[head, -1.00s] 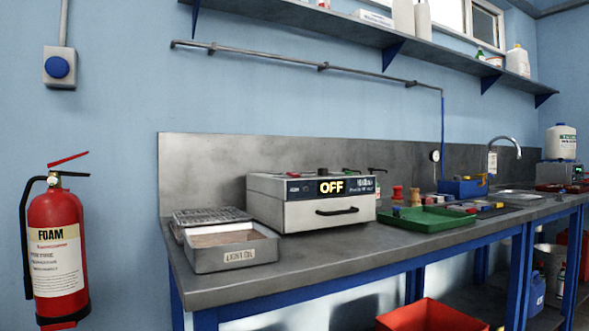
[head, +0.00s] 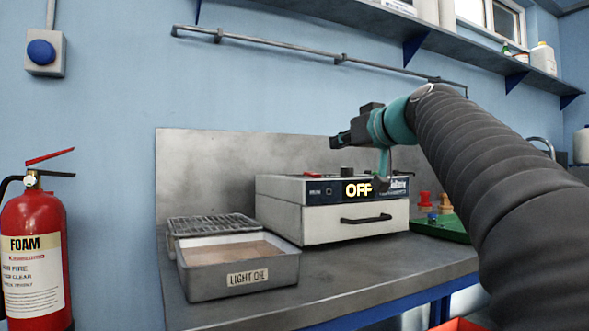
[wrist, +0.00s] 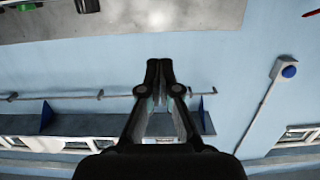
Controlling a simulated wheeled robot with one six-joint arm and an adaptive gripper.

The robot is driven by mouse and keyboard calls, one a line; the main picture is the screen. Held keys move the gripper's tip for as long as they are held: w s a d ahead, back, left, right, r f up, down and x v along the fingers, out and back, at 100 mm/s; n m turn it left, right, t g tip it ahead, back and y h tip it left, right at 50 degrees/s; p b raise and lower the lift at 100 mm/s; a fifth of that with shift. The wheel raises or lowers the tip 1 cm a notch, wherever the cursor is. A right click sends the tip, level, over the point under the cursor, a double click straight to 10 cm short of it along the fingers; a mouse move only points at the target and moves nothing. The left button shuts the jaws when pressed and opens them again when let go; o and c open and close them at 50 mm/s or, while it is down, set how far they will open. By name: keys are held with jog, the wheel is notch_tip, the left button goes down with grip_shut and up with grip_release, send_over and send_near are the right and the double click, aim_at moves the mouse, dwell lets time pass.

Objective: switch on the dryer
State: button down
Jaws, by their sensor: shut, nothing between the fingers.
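The dryer (head: 290,217) is a pale box with a front handle on the bench. Its front panel shows a lit "OFF" display (head: 357,190). A red part and a dark knob (head: 347,171) show on its top. My gripper (head: 336,142) is above the dryer in the head view, pointing left and apart from it. The dryer is not clearly seen there.
A tray labelled light oil (head: 228,278) and a rack (head: 212,225) stand left of the dryer. A green tray (head: 440,229) lies to its right. A foam extinguisher (head: 35,255) and a blue wall button (head: 41,51) are at the left. A pipe (head: 290,50) runs above.

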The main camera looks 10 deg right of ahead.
jog(key=shift+w+r, duration=0.1)
jog(key=shift+r, duration=0.05)
jog(key=shift+w, duration=0.1)
jog(key=p, duration=0.2)
send_over(315, 174)
jog(key=shift+d+f, duration=0.1)
jog(key=shift+f, duration=0.35)
notch_tip(315, 174, down, 3)
jog(key=shift+w+f+b, duration=0.1)
jog(key=shift+f+b, duration=0.1)
jog(key=shift+b, duration=0.4)
jog(key=shift+f, duration=0.4)
